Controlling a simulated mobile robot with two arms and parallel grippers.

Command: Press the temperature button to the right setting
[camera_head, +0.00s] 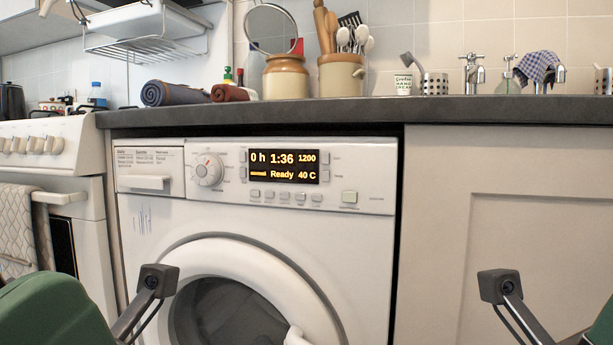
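The washer (150,215) is white and stands under the dark counter. Its lit display (284,167) reads 0 h, 1:36, 1200, normal, Ready and 40 C. A small button (325,177) sits right of the display, level with 40 C; its label is too small to read. Another button (325,159) is above it, level with 1200. Several small buttons (285,196) run below the display. The round dial (208,170) is to its left. Green parts of my arms show in the lower left and right corners, below the panel.
The round washer door (190,262) is below the panel, with a white piece at its lower right edge. The counter (430,110) overhangs above the panel. A plain cabinet (440,215) stands right, a white stove (75,150) left. The space before the panel is clear.

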